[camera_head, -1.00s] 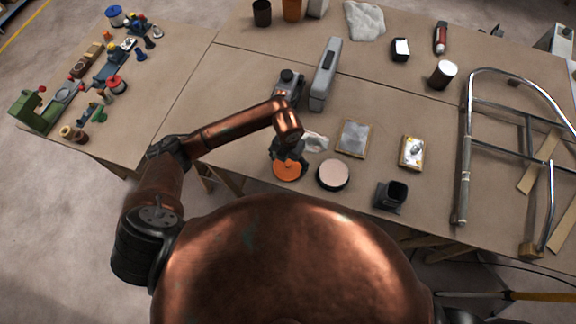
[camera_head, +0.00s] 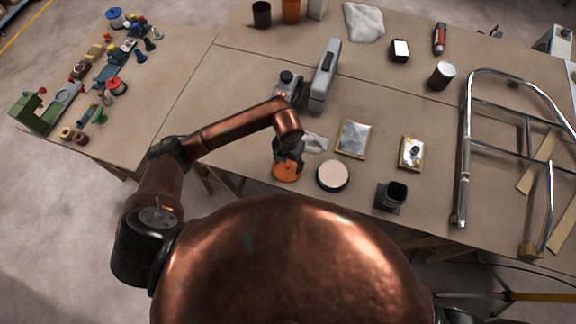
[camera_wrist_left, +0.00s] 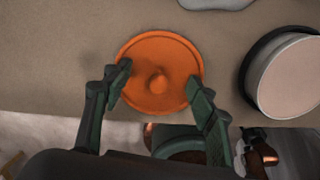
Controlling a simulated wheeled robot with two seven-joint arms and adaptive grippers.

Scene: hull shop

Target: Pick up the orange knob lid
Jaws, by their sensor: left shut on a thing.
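The orange knob lid (camera_head: 286,173) is a round disc at the near edge of the table, left of a pale round disc with a dark rim. My left gripper (camera_head: 287,160) is over it from above. In the left wrist view the lid (camera_wrist_left: 157,55) shows its centre knob, and the fingers of my left gripper (camera_wrist_left: 160,91) lie at its two opposite sides, shut on it. I cannot tell whether the lid touches the table. My right gripper is not in view.
The pale disc (camera_head: 333,176) lies close to the right of the lid. A dark square cup (camera_head: 391,195) and framed plates (camera_head: 353,138) are further right. A chrome tube frame (camera_head: 466,150) fills the right side.

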